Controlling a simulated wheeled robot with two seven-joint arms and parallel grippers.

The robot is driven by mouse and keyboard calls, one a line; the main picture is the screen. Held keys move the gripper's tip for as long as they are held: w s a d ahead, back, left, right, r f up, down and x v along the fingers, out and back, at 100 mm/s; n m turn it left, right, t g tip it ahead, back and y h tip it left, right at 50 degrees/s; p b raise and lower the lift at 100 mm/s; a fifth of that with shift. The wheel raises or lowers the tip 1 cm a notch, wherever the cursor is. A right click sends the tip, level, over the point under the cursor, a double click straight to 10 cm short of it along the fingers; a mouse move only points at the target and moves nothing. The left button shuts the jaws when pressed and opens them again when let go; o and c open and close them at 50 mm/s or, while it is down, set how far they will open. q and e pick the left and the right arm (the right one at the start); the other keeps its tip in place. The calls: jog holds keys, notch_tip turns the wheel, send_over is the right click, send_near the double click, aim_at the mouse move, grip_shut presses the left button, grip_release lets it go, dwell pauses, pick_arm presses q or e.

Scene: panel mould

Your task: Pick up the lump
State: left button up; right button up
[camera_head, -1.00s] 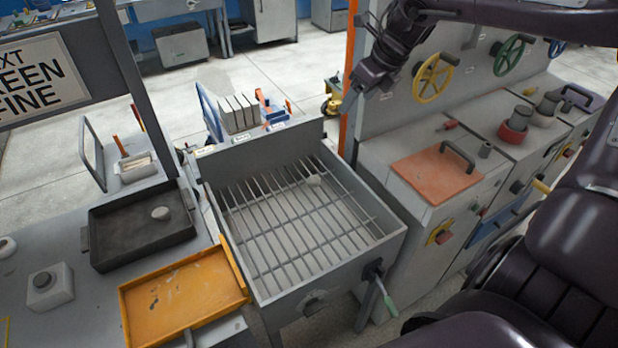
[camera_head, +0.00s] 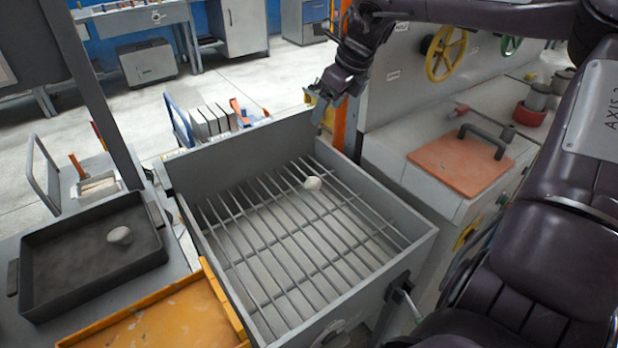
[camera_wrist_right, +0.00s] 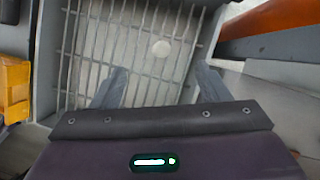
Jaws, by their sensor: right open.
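A small whitish lump (camera_head: 312,183) rests on the bars of a grey grate (camera_head: 290,245) set in a grey box, toward the far right part of the grate. My right gripper (camera_head: 322,104) is open and empty above the box's far right corner, beyond the lump and apart from it. In the right wrist view, the lump (camera_wrist_right: 161,48) lies on the grate ahead, between the lines of the two spread fingers (camera_wrist_right: 160,86). Another pale lump (camera_head: 120,235) lies in a dark tray (camera_head: 60,306) at the left. My left gripper is not in view.
The box's raised walls (camera_head: 250,150) surround the grate. An orange tray (camera_head: 170,320) stands at the front left. A cabinet with a red plate and dark handle (camera_head: 460,165) stands close on the right. An orange post (camera_head: 340,125) rises behind the right gripper.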

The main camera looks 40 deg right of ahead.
jog(key=b, duration=1.3)
send_near(313, 179)
notch_tip(313, 179, down, 2)
jog(key=shift+f+b, duration=0.6)
jog(key=shift+f, duration=0.35)
jog(key=x, duration=0.2)
jog(key=w+x, duration=0.1)
jog(key=x, duration=0.2)
jog(key=shift+w+a, duration=0.1)
jog(key=shift+a, duration=0.1)
jog(key=shift+w+f, duration=0.25)
jog(key=shift+f, duration=0.25)
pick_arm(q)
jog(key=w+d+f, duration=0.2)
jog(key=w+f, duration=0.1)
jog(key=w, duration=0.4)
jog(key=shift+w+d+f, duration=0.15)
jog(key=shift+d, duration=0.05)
pick_arm(e)
jog(key=c, duration=1.1)
